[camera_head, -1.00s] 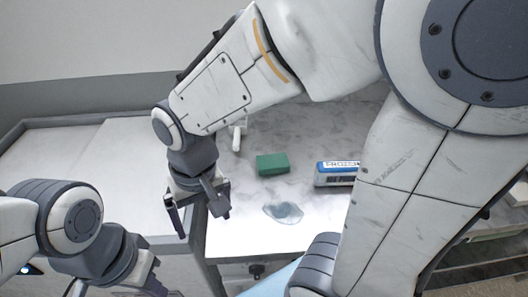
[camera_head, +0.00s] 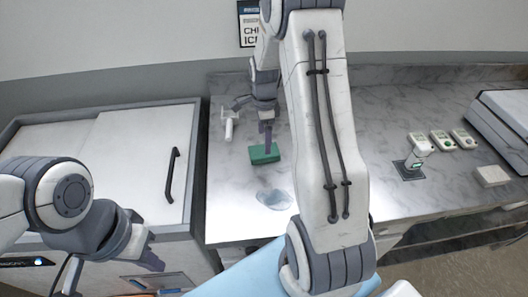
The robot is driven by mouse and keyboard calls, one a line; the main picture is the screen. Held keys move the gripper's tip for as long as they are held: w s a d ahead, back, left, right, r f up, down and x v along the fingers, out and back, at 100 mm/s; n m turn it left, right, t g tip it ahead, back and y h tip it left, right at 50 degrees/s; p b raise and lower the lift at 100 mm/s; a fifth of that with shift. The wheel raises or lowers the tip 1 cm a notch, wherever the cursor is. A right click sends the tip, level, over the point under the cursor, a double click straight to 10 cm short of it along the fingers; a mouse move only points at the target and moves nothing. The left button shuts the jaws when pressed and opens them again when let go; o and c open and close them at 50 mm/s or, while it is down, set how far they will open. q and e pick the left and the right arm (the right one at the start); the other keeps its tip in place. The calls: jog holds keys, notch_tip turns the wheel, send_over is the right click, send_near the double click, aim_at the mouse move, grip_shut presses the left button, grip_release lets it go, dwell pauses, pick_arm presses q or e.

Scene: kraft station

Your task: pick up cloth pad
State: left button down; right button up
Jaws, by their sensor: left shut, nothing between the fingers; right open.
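The cloth pad looks like a green block-shaped pad (camera_head: 259,155) lying on the marble worktop, near its left end. My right gripper (camera_head: 253,122) is open and empty, with one finger just above or against the pad's far edge; I cannot tell if they touch. The other finger is off to the left, beside a white bottle-like item. My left gripper (camera_head: 148,260) is at the lower left, in front of the white cabinet and away from the pad. It is shut and empty, and partly seen.
A clear puddle (camera_head: 273,199) lies in front of the pad. The white bottle-like item (camera_head: 229,127) stands left of it. A white handheld device on a dark base (camera_head: 409,171) and several small white devices (camera_head: 441,140) are at right.

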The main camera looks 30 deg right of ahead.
jog(key=f+p, duration=0.1)
jog(key=f, duration=0.3)
jog(key=shift+s+a+f+p, duration=0.15)
jog(key=shift+s+p, duration=0.05)
jog(key=shift+p, duration=0.15)
jog(key=shift+f, duration=0.55)
jog(key=c, duration=1.2)
jog(key=shift+o, duration=0.2)
jog(key=shift+r, duration=0.1)
jog(key=shift+w+r, duration=0.1)
jog(key=shift+r, duration=0.4)
notch_tip(320, 180, up, 3)
jog(key=shift+f+b, duration=0.1)
jog(key=shift+b, duration=0.65)
jog(key=s+d+r+b, duration=0.1)
jog(key=s+r+b, duration=0.1)
jog(key=s+r, duration=0.5)
jog(key=s, duration=0.4)
jog(key=shift+s+d, duration=0.3)
jog(key=shift+d, duration=0.1)
